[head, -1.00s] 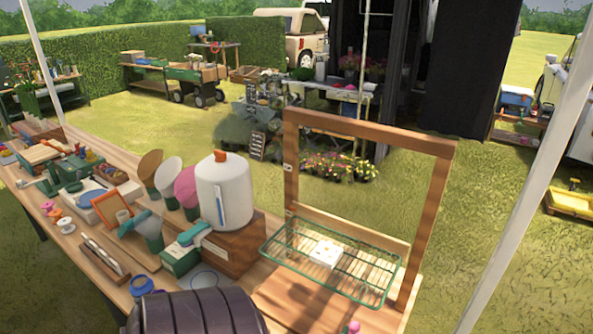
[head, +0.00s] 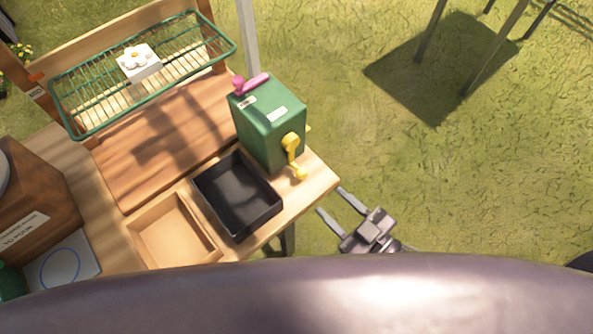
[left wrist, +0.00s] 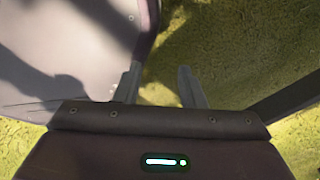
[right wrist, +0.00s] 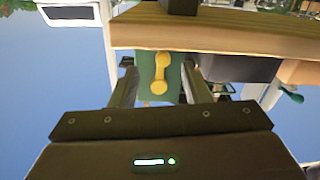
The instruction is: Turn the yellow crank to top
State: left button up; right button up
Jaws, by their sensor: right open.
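The yellow crank (head: 292,148) is on the side of a green box (head: 262,118) at the table's right end. Its arm hangs downward from the hub, with the knob at the low end. My right gripper (head: 331,200) is open and empty, below and right of the crank, just off the table edge. In the right wrist view, the yellow crank (right wrist: 160,72) shows between the open fingers (right wrist: 161,86), beyond their tips. My left gripper (left wrist: 159,70) shows only in the left wrist view, open and empty, with one of my own pale body parts beside it.
A black tray (head: 238,226) and a wooden tray (head: 150,236) sit left of the box. A green wire rack (head: 100,122) stands behind. A pink handle (head: 252,83) tops the green box.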

aim_at(305, 176)
jog(key=shift+y, duration=0.3)
jog(key=x, duration=0.2)
jog(key=r+x, duration=0.1)
jog(key=x, duration=0.4)
jog(key=shift+a+r+p, duration=0.15)
jog(key=shift+r+p, duration=0.15)
jog(key=shift+r, duration=0.05)
jog(key=shift+w+a+f, duration=0.1)
jog(key=shift+w+a, duration=0.2)
pick_arm(q)
jog(key=shift+w+d+r, duration=0.25)
jog(key=shift+w+d, duration=0.4)
jog(key=shift+d, duration=0.05)
pick_arm(e)
jog(key=shift+c, duration=0.2)
pick_arm(q)
jog(key=shift+w, duration=0.1)
pick_arm(e)
grip_shut()
